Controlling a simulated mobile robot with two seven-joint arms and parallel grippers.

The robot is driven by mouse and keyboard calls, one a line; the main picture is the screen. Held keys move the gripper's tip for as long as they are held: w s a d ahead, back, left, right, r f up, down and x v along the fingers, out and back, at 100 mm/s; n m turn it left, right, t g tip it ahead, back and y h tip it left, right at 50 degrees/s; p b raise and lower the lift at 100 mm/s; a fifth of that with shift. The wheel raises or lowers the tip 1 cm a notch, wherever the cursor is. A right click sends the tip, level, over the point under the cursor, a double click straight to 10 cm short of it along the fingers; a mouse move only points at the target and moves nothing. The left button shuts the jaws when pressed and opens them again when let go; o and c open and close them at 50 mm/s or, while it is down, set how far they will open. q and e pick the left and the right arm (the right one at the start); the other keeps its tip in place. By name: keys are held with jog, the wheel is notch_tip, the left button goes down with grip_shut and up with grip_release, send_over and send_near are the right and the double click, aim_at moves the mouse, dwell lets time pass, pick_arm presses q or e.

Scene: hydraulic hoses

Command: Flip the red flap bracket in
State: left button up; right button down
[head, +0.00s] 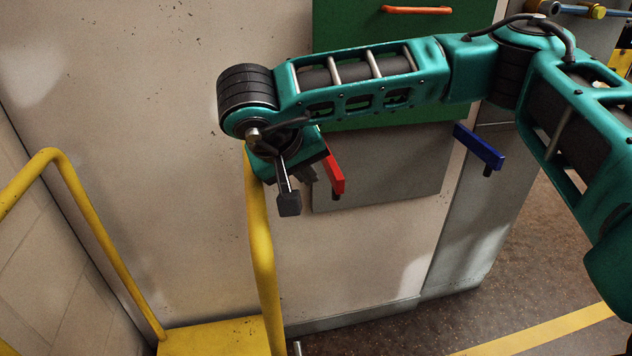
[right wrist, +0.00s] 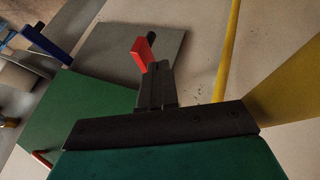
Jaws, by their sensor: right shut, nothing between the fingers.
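The red flap bracket (head: 335,174) sticks out from the grey panel on the wall unit, with a dark peg under its outer end. It also shows in the right wrist view (right wrist: 142,53), right by the fingertips. My right gripper (head: 309,177) is just left of the red bracket in the head view. Its dark fingers are together and empty in the right wrist view (right wrist: 154,72). They overlap the lower end of the bracket there, and I cannot tell whether they touch it. My left gripper is not in view.
A similar blue bracket (head: 479,147) sticks out further right. A green panel (head: 345,30) with an orange handle (head: 416,10) is above the grey panel (head: 400,175). A yellow rail (head: 262,245) stands close below my right gripper. Open floor (head: 530,270) lies at right.

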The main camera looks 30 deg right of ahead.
aim_at(329, 169)
jog(key=b+x, duration=0.1)
jog(key=x, duration=0.8)
jog(key=shift+d+f, duration=0.15)
jog(key=shift+f, duration=0.05)
jog(key=shift+w, duration=0.1)
